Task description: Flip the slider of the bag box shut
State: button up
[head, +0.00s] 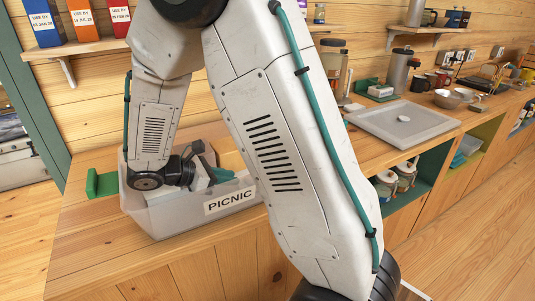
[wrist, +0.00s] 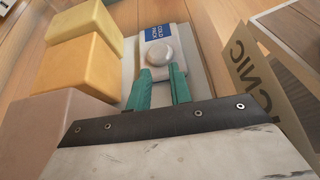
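I cannot make out with certainty a bag box or its slider in either view. My gripper (wrist: 163,86) is down in the clear bin labelled PICNIC (head: 160,216), as the head view shows. In the wrist view its two teal fingers are apart, with a gap between them. They point at the round grey knob of a pale cold pack (wrist: 186,60) with a blue label. The knob lies just beyond the fingertips; whether they touch it I cannot tell. In the head view my wrist hides much of the bin's inside.
Yellow blocks (wrist: 75,65) lie left of the fingers in the bin. The wooden counter (head: 90,235) is clear in front of it. A grey tray (head: 425,122), a green holder with a white block (head: 380,91), bowls and mugs stand further right. Small boxes (head: 83,22) sit on a shelf above.

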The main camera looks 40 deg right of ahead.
jog(key=r+t+y, duration=0.1)
jog(key=r+y, duration=0.1)
jog(key=s+r+t+y, duration=0.1)
jog(key=r, duration=0.1)
jog(key=shift+d+t, duration=0.3)
jog(key=shift+d, duration=0.05)
grip_shut()
jog(key=s+a+r+m+t+y, duration=0.2)
jog(key=s+r+t+y, duration=0.35)
jog(key=r, duration=0.45)
jog(key=s+a+m+g+y, duration=0.1)
jog(key=s+a+m+g, duration=0.1)
jog(key=s+m, duration=0.4)
jog(key=s+a+m+g+y, duration=0.1)
jog(key=s+a+m+y, duration=0.1)
jog(key=s+a+m, duration=0.3)
jog(key=s+m, duration=0.1)
jog(key=s, duration=0.2)
jog(key=shift+s+f+m+g, duration=0.35)
jog(key=shift+s+m, duration=0.05)
jog(key=shift+y, duration=0.25)
